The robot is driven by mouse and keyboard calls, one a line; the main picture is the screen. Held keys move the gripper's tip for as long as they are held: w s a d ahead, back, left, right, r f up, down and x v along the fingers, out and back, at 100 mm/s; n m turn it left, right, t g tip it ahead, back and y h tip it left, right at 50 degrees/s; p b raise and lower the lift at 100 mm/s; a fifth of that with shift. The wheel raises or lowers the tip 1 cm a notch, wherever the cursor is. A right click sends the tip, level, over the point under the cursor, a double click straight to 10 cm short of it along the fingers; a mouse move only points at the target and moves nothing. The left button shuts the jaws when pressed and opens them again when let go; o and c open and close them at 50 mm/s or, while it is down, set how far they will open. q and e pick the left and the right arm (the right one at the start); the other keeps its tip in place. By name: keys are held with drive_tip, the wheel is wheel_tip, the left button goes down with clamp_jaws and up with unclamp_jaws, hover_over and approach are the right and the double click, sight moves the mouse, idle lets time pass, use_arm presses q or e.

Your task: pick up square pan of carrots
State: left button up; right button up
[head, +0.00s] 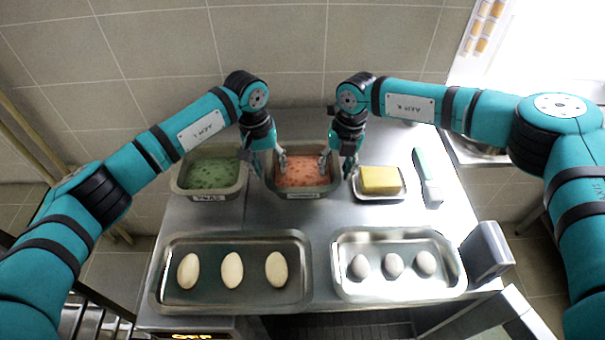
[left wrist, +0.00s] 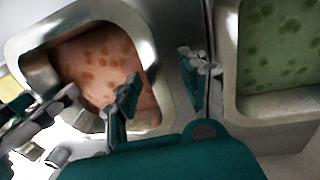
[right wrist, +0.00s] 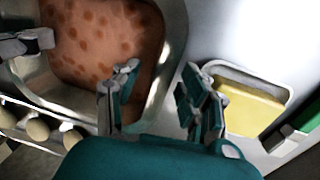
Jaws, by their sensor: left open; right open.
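The square pan of carrots (head: 303,194) stands on the steel counter, a metal pan with spotted orange contents. My left gripper (head: 266,163) is open at its left wall. In the left wrist view one finger is over the orange contents and the other outside, with the pan's rim (left wrist: 160,70) between them. My right gripper (head: 337,165) is open at the right wall. In the right wrist view its fingers also lie either side of the rim (right wrist: 170,70). I cannot tell whether any finger touches the pan.
A pan of green food (head: 212,194) stands close on the left, near my left gripper's outer finger. A tray with a yellow block (head: 381,180) and a green-handled tool (head: 427,178) are on the right. Trays of pale eggs (head: 232,271) and grey eggs (head: 393,266) are in front.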

use_arm(q)
drive_tip(key=shift+f, duration=0.2)
use_arm(e)
drive_tip(key=shift+f, duration=0.2)
use_arm(q)
drive_tip(key=c, duration=0.8)
use_arm(e)
drive_tip(key=c, duration=0.8)
use_arm(q)
clamp_jaws()
use_arm(e)
clamp_jaws()
use_arm(q)
drive_tip(key=shift+a, duration=0.1)
use_arm(e)
drive_tip(key=shift+d, duration=0.1)
